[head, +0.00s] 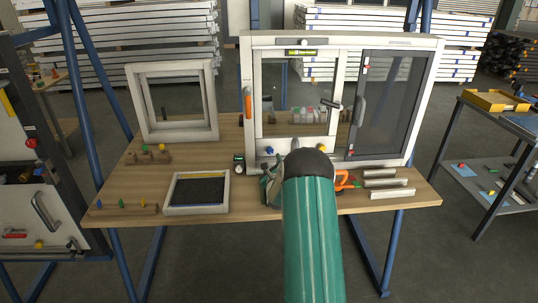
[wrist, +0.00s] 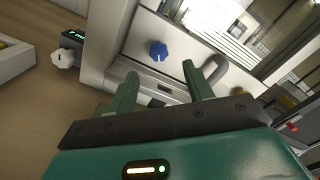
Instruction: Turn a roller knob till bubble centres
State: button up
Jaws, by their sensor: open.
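A white window frame with a sash (head: 298,95) stands on the bench. A blue knob (head: 269,151) sits at the sash's lower left and a yellow knob (head: 321,149) at its lower right. A yellow-green level strip (head: 300,52) lies along the sash top; its bubble is too small to read. In the wrist view, the blue knob (wrist: 158,50) appears beyond and between the fingertips of my gripper (wrist: 160,71). My gripper is open and empty, apart from the knob. In the head view my arm hides most of the gripper.
A small device with a green display (head: 238,163) and white knob (wrist: 63,59) stands left of my gripper. A dark-filled tray (head: 196,209) lies further left. An orange-handled tool (head: 344,180) and metal bars (head: 385,183) lie right.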

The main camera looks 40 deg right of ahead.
aim_at(270, 152)
jog(key=x, duration=0.7)
jog(key=shift+w, duration=0.2)
jog(key=c, duration=1)
